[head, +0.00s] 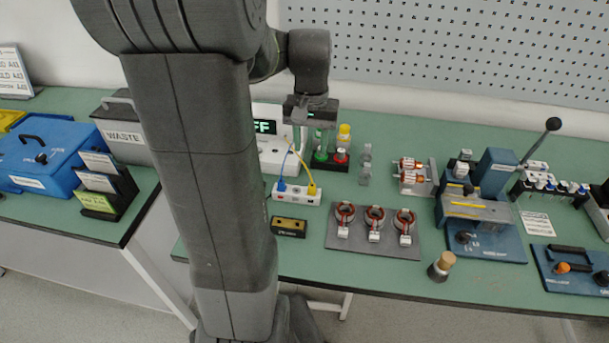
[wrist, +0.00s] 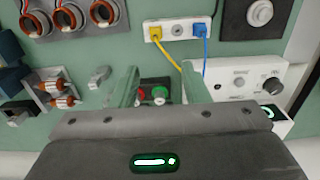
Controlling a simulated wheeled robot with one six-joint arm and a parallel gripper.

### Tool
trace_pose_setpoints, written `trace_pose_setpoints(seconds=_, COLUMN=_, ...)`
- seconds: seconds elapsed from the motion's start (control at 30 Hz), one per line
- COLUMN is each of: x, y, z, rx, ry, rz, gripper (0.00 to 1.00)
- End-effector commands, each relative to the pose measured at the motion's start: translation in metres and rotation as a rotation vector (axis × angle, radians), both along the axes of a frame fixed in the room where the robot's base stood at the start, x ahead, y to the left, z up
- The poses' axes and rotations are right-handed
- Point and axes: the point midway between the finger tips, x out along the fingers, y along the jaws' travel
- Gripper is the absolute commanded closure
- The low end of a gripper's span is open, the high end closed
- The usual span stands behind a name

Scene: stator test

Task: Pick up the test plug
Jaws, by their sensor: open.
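A white socket strip (head: 296,194) lies on the green bench with a blue plug (head: 281,185) at its left end and a yellow plug (head: 312,188) at its right. Which plug is the test plug I cannot tell. In the wrist view the yellow plug (wrist: 155,33) and blue plug (wrist: 199,30) sit in the strip (wrist: 178,31), each with its cable. My gripper (head: 317,140) is above the back of the bench, beyond the strip. Its fingers are apart and empty in the wrist view (wrist: 160,88).
A white tester (head: 277,150) with a lit display stands behind the strip. A small black box (head: 288,227) lies in front of it. A grey mat (head: 340,240) with three copper-wound stators is to the right. A blue-based press (head: 487,235) stands further right.

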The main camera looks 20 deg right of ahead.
Motion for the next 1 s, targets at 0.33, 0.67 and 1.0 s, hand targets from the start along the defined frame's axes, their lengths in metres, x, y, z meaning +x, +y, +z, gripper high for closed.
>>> trace_pose_setpoints(seconds=0.33, x=-0.001, y=0.0, z=-0.065, rx=0.003, ry=0.004, rz=0.0, gripper=0.58)
trace_pose_setpoints(seconds=0.67, x=-0.004, y=-0.001, z=-0.095, rx=0.003, ry=0.004, rz=-0.001, gripper=0.58)
trace_pose_setpoints(seconds=1.0, x=-0.005, y=-0.002, z=-0.128, rx=0.001, ry=0.001, rz=0.0, gripper=0.58)
